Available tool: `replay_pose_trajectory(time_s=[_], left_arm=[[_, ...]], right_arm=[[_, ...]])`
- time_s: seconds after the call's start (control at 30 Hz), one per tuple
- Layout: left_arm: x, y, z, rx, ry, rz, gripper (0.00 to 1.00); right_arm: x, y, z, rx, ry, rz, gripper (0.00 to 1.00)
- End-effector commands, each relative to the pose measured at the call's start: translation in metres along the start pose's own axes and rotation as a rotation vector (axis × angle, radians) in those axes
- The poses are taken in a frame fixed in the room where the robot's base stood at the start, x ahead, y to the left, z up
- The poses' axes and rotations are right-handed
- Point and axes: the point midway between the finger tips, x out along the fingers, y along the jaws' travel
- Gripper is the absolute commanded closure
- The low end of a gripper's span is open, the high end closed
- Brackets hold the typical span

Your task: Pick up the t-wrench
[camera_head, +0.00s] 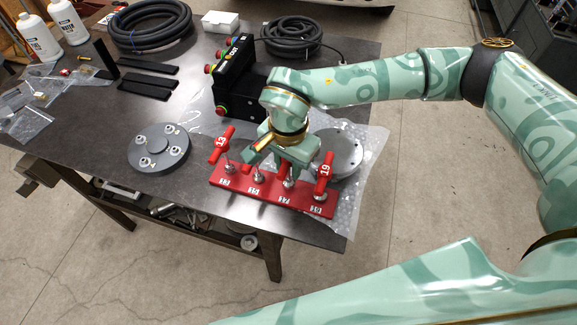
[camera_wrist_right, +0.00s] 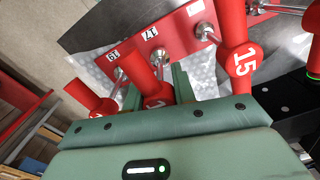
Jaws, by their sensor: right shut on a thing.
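A red rack (camera_head: 245,187) near the table's front edge holds several upright red T-wrenches. The T-wrench marked 13 (camera_head: 221,146) stands at its left and the one marked 19 (camera_head: 325,170) at its right. My right gripper (camera_head: 291,164) is over the rack's right half, shut on the T-wrench between 15 and 19, which seems to be 17; its handle (camera_wrist_right: 150,78) shows between the fingers in the right wrist view. The T-wrench marked 15 (camera_wrist_right: 240,60) is close beside the gripper there; the arm hides its handle in the head view. My left gripper is out of view.
A round grey flange (camera_head: 159,148) lies left of the rack, and another grey disc (camera_head: 340,153) on bubble wrap behind its right end. A black control box (camera_head: 237,85) with buttons stands behind. Hoses (camera_head: 150,25) lie at the back.

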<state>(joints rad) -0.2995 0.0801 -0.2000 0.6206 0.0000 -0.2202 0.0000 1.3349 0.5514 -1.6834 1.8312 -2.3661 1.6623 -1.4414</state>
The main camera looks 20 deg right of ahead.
Motion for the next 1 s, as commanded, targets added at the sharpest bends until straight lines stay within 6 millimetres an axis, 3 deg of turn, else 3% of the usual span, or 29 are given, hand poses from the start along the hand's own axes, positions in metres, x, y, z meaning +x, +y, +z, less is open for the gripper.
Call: replay_pose_trajectory(time_s=[0.07,0.33,0.6,0.8,1.0], left_arm=[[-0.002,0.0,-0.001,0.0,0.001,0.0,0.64],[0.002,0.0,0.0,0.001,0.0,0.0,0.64],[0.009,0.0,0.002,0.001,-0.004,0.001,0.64],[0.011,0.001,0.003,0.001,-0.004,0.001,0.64],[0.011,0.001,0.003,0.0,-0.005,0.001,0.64]], right_arm=[[-0.017,-0.001,-0.001,-0.001,0.003,-0.004,1.0],[-0.079,-0.018,0.053,-0.008,0.004,-0.004,1.0],[-0.103,-0.036,0.112,-0.004,0.003,-0.001,1.0],[-0.112,-0.043,0.131,-0.001,0.001,-0.001,1.0],[-0.114,-0.043,0.134,0.001,0.001,0.0,1.0]])
